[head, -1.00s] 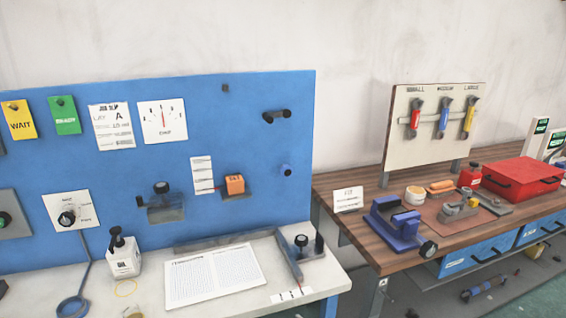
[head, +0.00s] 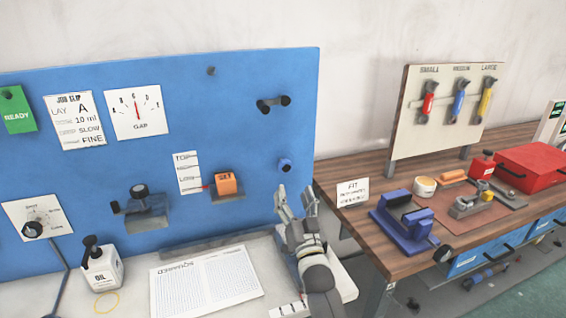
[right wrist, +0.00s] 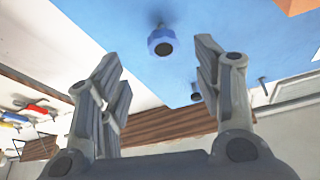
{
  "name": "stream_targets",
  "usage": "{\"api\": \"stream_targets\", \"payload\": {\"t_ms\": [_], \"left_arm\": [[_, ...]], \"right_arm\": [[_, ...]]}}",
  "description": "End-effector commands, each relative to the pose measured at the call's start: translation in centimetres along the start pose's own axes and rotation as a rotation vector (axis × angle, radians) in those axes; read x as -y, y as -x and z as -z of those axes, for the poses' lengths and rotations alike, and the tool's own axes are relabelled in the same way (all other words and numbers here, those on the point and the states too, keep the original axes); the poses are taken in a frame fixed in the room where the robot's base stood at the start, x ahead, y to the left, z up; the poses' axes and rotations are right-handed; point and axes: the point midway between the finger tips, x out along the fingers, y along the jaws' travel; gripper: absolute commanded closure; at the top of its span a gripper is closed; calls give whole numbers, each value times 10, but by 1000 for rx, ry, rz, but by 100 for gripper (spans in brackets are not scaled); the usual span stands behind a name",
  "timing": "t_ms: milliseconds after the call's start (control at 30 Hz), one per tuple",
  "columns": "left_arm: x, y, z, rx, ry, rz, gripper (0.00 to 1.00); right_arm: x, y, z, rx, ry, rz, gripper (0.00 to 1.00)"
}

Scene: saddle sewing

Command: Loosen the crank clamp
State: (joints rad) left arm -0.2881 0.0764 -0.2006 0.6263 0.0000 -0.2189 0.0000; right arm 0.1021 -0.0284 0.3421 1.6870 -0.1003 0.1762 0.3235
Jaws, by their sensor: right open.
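A black crank-shaped handle (head: 272,104) with a round knob at each end is on the upper right of the blue panel; I cannot tell for sure that it is the crank clamp. A blue round knob (head: 285,165) with a dark centre is below it, and it also shows in the right wrist view (right wrist: 162,41), beyond and between the fingers. My right gripper (head: 296,204) is open and empty, its fingers pointing up just below the blue knob in the picture. The bench device behind my right arm is mostly hidden. My left gripper is out of view.
A black-knobbed bracket (head: 146,208) and an orange block (head: 226,184) stick out from the blue panel (head: 220,110). An oil bottle (head: 102,266) and a printed sheet (head: 205,280) are on the white bench. A blue clamp-like fixture (head: 402,222) is on the wooden bench.

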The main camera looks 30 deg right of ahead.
Motion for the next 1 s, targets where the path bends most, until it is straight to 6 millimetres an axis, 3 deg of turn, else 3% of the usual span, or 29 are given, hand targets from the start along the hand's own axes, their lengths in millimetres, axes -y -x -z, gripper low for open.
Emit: {"api": "stream_targets", "payload": {"t_ms": [133, 367, 500, 800, 1000], "left_arm": [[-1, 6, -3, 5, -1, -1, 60], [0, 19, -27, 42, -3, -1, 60], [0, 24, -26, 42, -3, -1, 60], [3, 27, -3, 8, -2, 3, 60], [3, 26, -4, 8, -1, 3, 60]], "right_arm": [[1, -18, 3, -4, -1, 1, 40], [1, -62, 4, -2, 1, 1, 40], [1, -84, 3, -2, 0, 1, 40], [0, -105, 1, -1, 1, 1, 40], [0, -106, 0, 0, 1, 1, 40]]}}
